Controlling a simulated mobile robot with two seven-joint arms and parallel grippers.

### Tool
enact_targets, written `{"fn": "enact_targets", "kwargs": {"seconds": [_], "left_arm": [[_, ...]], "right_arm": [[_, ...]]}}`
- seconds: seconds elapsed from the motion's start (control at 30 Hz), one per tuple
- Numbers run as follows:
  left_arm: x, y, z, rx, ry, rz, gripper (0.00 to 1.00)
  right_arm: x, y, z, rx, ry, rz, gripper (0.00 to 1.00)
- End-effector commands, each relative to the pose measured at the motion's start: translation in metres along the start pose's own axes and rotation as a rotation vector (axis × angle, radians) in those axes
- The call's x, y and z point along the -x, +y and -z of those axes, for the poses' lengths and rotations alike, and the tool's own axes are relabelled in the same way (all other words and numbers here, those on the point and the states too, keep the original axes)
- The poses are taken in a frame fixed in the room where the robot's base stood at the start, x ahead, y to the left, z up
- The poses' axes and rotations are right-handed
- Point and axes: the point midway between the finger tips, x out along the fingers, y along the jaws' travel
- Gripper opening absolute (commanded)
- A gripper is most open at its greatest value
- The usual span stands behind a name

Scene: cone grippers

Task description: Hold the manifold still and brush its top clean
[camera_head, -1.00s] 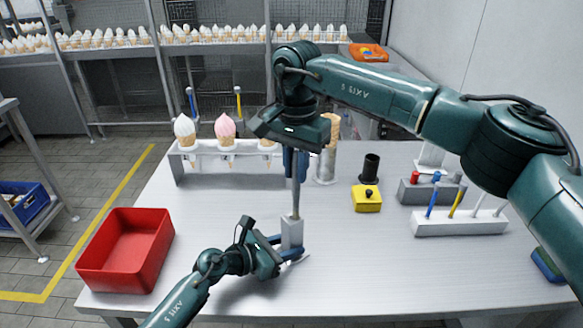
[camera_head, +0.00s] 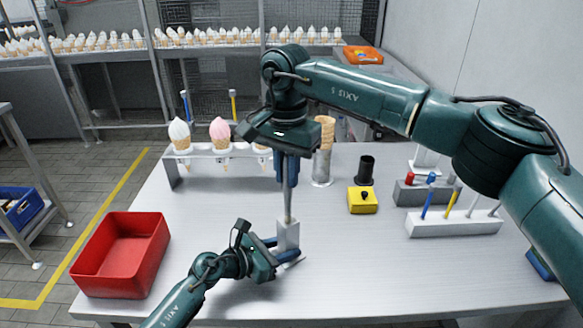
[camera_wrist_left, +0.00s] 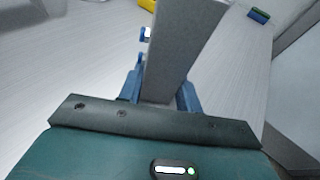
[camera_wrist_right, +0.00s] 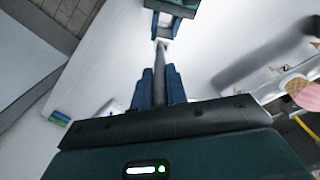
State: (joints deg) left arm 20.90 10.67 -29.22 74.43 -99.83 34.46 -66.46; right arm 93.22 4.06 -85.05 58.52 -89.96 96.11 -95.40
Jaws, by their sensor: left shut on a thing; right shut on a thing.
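The manifold appears as a pale grey upright block (camera_head: 286,236) on the table. My left gripper (camera_head: 288,249) is shut on it from the side; in the left wrist view the block (camera_wrist_left: 182,50) stands between the blue fingers (camera_wrist_left: 162,92). My right gripper (camera_head: 288,176) is above the block, pointing down, shut on a thin grey rod (camera_head: 288,204), seemingly the brush. The rod's lower end meets the block's top; bristles cannot be made out. In the right wrist view the rod (camera_wrist_right: 160,72) runs from the fingers (camera_wrist_right: 159,90) toward the block.
A red bin (camera_head: 122,255) stands at the left. A cone rack (camera_head: 215,152) is at the back left. A yellow box (camera_head: 362,201), a black cup (camera_head: 366,170) and a white holder with coloured sticks (camera_head: 455,224) are at the right. The front table is mostly clear.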

Motion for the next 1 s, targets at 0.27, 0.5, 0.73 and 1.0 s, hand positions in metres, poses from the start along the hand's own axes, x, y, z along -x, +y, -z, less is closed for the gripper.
{"fn": "enact_targets", "kwargs": {"seconds": [0.27,0.5,0.73,1.0], "left_arm": [[0.0,0.0,0.0,0.0,0.0,0.0,0.13],[0.0,0.0,0.0,0.0,0.0,0.0,0.13],[0.0,0.0,0.0,0.0,0.0,0.0,0.13],[0.0,0.0,0.0,0.0,0.0,0.0,0.13]], "right_arm": [[-0.001,-0.003,-0.006,0.0,0.0,0.0,0.0],[-0.001,-0.002,-0.005,0.0,0.0,0.0,0.0],[-0.001,0.001,0.001,-0.001,0.0,0.0,0.0],[-0.002,0.005,0.011,-0.002,0.0,0.0,0.0]]}}
